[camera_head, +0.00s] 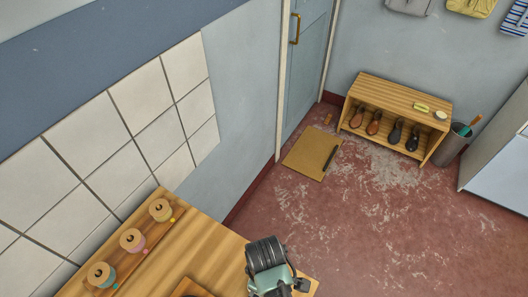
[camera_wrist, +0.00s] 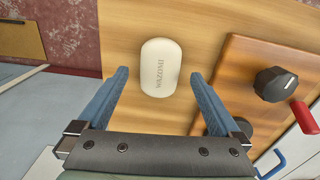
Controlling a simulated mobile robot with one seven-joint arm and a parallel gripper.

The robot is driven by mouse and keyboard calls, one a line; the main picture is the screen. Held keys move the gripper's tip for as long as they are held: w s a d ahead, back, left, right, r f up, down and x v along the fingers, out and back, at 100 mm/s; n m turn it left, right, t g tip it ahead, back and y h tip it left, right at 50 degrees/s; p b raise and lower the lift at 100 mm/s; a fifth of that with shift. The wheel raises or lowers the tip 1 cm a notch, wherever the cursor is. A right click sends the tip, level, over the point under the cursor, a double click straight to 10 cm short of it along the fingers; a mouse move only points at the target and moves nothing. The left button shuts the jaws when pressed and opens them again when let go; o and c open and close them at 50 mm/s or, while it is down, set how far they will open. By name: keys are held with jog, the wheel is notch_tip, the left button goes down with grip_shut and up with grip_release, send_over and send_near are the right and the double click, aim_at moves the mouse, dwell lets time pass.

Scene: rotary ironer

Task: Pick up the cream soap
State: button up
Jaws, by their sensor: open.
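The cream soap (camera_wrist: 160,67) is a pale rounded bar with lettering on it. It lies flat on the wooden worktop in the wrist view, upper middle. My gripper (camera_wrist: 159,76) is open, with its two blue fingers pointing toward the soap, one to the left and one to the right of it. Nothing is held, and I cannot tell how high the fingers are above the wood. In the head view my arm (camera_head: 268,264) is over the worktop (camera_head: 218,245), and the soap does not show there.
A wooden board (camera_wrist: 232,75) with a black knob (camera_wrist: 275,84) and a red handle (camera_wrist: 303,117) is right of the soap. In the head view, several lidded jars (camera_head: 131,240) line the wall side. A shoe rack (camera_head: 400,91) stands far off across the red floor (camera_head: 375,225).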

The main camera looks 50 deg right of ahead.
jog(key=shift+w+f, duration=0.1)
jog(key=shift+f, duration=1.3)
jog(key=c, duration=1.4)
